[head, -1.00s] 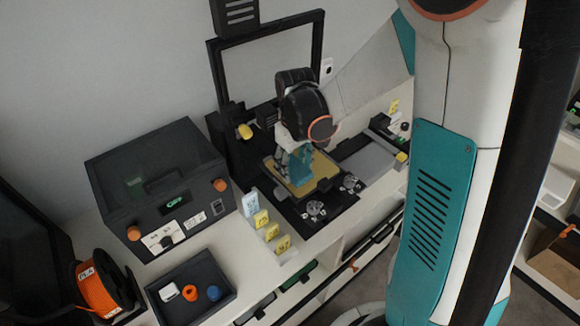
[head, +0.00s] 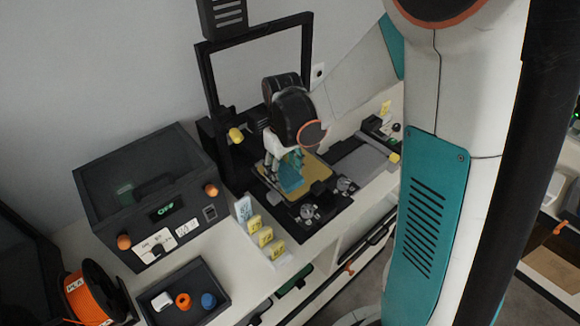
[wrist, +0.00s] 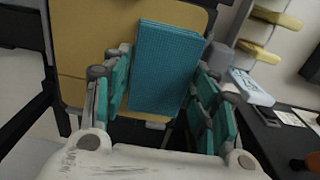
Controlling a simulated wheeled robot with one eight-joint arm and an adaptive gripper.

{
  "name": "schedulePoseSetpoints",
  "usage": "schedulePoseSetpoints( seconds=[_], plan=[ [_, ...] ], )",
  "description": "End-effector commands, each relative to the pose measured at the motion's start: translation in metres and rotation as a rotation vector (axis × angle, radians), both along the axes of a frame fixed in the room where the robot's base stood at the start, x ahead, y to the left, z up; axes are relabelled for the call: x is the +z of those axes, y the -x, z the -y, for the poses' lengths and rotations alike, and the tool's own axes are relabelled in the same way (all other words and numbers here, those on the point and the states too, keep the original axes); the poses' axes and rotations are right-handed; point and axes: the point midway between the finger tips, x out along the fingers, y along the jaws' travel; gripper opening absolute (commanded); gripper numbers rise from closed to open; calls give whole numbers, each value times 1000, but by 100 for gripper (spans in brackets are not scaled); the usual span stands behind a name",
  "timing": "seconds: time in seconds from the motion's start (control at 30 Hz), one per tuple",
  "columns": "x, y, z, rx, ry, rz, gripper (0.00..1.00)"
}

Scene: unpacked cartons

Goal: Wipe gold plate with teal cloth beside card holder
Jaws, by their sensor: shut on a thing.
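The gold plate (head: 319,174) lies flat on the bed of a black-framed machine; it also fills the upper left of the wrist view (wrist: 82,40). The teal cloth (head: 291,179) is a folded, textured block, seen in the wrist view (wrist: 168,55) between my fingers. My gripper (head: 285,168) points down over the plate and is shut on the cloth. The cloth is over the plate's front left part and looks to be at its surface; contact cannot be made out. The white card holder (head: 282,262) with yellow and pale blue cards stands in front of the machine, left of my gripper.
The machine's black upright frame (head: 203,85) rises behind my gripper. A dark box (head: 140,175) with orange knobs stands left. A dark tray (head: 222,297) with small items and an orange spool (head: 85,300) are at the front left. A grey slab (head: 360,168) lies right of the plate.

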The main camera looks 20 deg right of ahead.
Motion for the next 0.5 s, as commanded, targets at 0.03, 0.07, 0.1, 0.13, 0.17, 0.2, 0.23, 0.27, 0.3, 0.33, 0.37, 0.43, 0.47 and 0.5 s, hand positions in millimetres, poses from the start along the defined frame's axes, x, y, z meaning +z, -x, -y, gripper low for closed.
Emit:
schedulePoseSetpoints(
  seconds=[0.03,0.07,0.1,0.13,0.17,0.2,0.23,0.27,0.3,0.33,0.37,0.43,0.47,0.5],
  plan=[
    [-1,1,-4,2,0,0,34],
    [-1,2,-6,2,-1,0,34],
    [-1,3,-8,1,-1,0,34],
    [-1,3,-9,1,-2,-1,34],
    [-1,3,-9,0,-2,-1,34],
    [-1,4,-10,0,-3,-1,35],
    [-1,4,-10,0,-3,-1,35],
    [-1,4,-10,1,-4,-1,35],
    [-1,4,-10,1,-4,-1,35],
    [-1,4,-10,1,-5,-2,35],
    [-1,4,-11,1,-5,-2,35],
    [-1,4,-11,2,-5,-3,36],
    [0,4,-11,2,-5,-3,36],
    [2,4,-11,2,-5,-3,32]
  ],
)
